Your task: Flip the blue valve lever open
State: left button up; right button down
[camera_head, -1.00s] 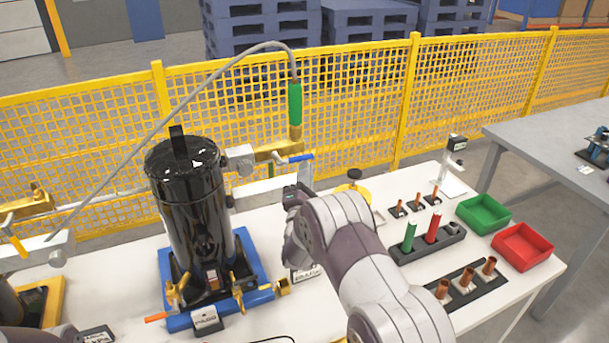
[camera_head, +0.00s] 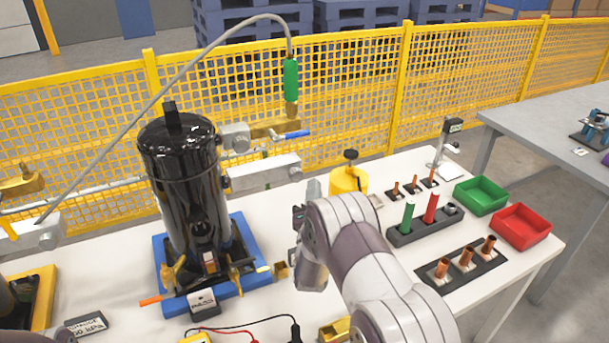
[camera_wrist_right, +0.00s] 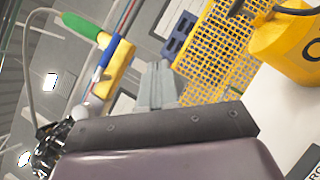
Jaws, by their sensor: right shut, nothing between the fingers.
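The blue valve lever (camera_head: 297,134) sticks out to the right from the brass valve (camera_head: 262,131), under the green hose handle (camera_head: 291,80), beside the black compressor cylinder (camera_head: 185,180). My right gripper (camera_head: 313,188) is below and slightly right of the lever, apart from it, with its fingers upward. In the right wrist view its grey fingers (camera_wrist_right: 157,82) are together and empty. There the green handle (camera_wrist_right: 84,25), a yellowish brass part (camera_wrist_right: 115,70) and a thin blue part, likely the lever (camera_wrist_right: 107,50), lie to their left. My left gripper is out of view.
A white bar-shaped fixture (camera_head: 263,173) lies left of my right gripper. A yellow canister (camera_head: 348,180) stands close on its right. Green (camera_head: 481,195) and red bins (camera_head: 521,226) are farther right. A yellow mesh fence (camera_head: 350,110) runs behind the table.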

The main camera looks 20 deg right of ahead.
jog(key=s+f, duration=0.1)
jog(key=s, duration=0.1)
jog(key=shift+s+f, duration=0.35)
